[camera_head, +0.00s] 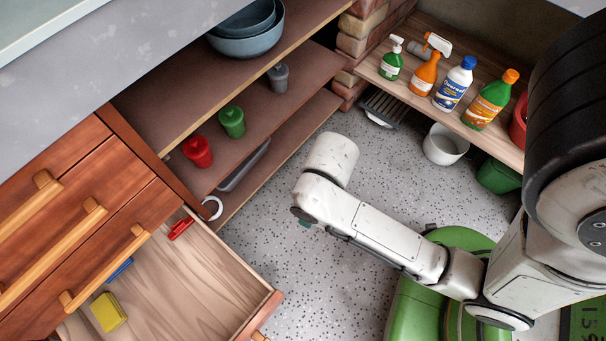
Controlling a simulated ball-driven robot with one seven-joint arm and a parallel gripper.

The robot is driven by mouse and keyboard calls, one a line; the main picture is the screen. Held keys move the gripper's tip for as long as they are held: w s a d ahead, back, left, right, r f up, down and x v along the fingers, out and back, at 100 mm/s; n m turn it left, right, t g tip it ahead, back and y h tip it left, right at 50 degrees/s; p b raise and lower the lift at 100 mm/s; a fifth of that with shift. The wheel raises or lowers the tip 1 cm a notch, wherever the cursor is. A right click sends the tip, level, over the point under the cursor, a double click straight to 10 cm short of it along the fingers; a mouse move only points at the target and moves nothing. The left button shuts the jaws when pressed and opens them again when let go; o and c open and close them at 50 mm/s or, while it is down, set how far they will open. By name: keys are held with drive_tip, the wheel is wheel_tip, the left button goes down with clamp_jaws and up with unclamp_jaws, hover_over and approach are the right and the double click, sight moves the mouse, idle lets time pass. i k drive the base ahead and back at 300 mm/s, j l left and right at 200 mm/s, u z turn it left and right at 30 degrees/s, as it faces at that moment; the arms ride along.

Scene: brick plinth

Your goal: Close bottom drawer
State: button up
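The bottom drawer (205,268) of the wooden cabinet is pulled out at the lower left. Its front panel (262,312) stands out over the floor, and part of its handle (259,337) shows at the bottom picture edge. Inside lie a yellow sponge (108,312), a blue item (119,270) and a red item (181,228). My white arm reaches left across the floor, to the right of the drawer and apart from it. My gripper's fingers cannot be made out.
Closed drawers with wooden handles (75,240) sit above the open one. Shelves hold a red cup (198,151), a green cup (232,121) and blue bowls (248,33). Bottles (454,84) stand on a side shelf; a white pot (445,145) is below. Speckled floor (280,270) beside the drawer is clear.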

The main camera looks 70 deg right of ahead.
sight(193, 286)
drive_tip(key=k+u, duration=0.2)
drive_tip(key=u, duration=0.3)
drive_tip(key=k+u, duration=0.2)
drive_tip(key=u, duration=0.25)
drive_tip(key=j+u, duration=0.4)
drive_tip(key=i+j+u, duration=0.1)
drive_tip(key=j+u, duration=0.25)
drive_tip(key=j, duration=0.1)
